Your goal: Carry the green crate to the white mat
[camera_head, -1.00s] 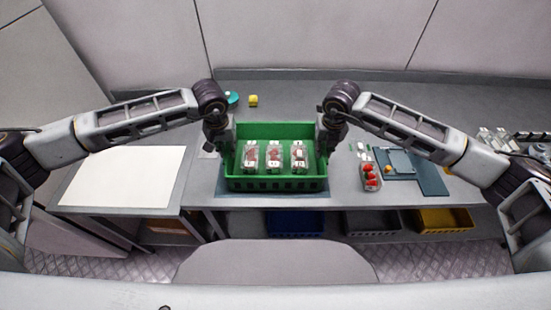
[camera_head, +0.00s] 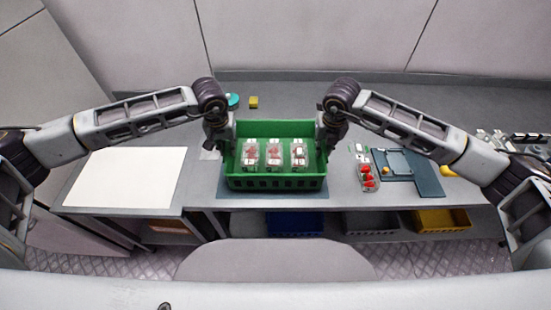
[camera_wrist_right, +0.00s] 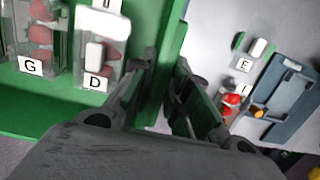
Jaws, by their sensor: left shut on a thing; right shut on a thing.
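The green crate (camera_head: 277,183) is in the middle of the head view, upright over a dark mat (camera_head: 232,194) on the grey table. It holds three clear berry boxes (camera_head: 274,155). My left gripper (camera_head: 223,143) is shut on its left wall. My right gripper (camera_head: 326,141) is shut on its right wall; the wrist view shows the fingers (camera_wrist_right: 165,95) around the green rim. The crate seems slightly above the table, but its underside is hidden. The white mat (camera_head: 125,177) lies bare on a table at the left.
A berry box (camera_head: 367,178) and a blue-grey tray (camera_head: 430,178) lie right of the crate. A teal round thing (camera_head: 232,100) and a yellow block (camera_head: 253,102) are behind it. Blue (camera_head: 295,224), grey and yellow (camera_head: 442,220) bins sit below. The table between crate and white mat is mostly clear.

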